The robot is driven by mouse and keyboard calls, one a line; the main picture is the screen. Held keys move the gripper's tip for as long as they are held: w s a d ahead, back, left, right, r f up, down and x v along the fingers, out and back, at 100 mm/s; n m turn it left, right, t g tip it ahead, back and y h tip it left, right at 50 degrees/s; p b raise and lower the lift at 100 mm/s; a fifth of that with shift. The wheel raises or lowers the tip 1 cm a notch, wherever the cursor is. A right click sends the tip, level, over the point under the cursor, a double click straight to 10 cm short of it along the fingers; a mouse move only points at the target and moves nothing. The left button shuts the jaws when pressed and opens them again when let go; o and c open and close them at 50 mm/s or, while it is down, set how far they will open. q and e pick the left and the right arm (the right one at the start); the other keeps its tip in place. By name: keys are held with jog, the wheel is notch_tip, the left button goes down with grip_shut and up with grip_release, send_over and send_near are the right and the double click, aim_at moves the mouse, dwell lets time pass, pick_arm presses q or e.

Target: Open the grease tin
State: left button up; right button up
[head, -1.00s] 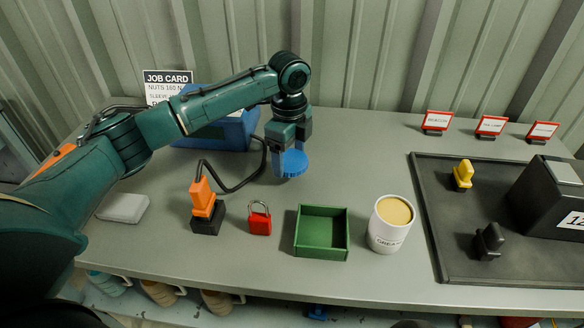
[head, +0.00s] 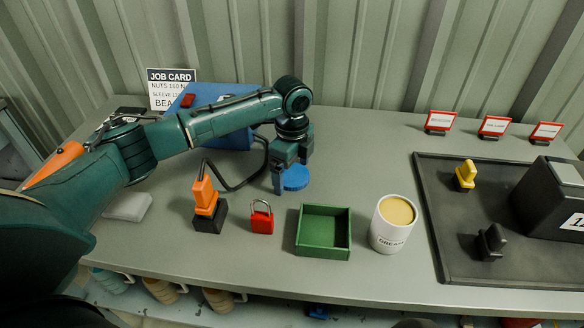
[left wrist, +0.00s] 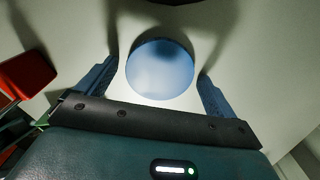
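The grease tin (head: 393,224) is a white cylinder with a "GREASE" label, standing upright at the front of the bench. Its top is open and shows pale yellow grease. A round blue lid (head: 296,178) lies flat on the bench, behind the green tray and away from the tin. My left gripper (head: 291,174) points down just behind the lid. In the left wrist view its two fingers are spread, with gaps to either side of the lid (left wrist: 160,68). My right gripper is not in view.
A green tray (head: 323,250), a red padlock (head: 262,221) and an orange-black tool (head: 207,208) stand left of the tin. A blue box (head: 224,128) is behind my arm. A dark mat (head: 452,240) with yellow and black pieces lies right.

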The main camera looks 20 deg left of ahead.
aim_at(292, 175)
pick_arm(q)
jog(key=shift+r, duration=0.1)
notch_tip(292, 175, up, 12)
dwell(0.5)
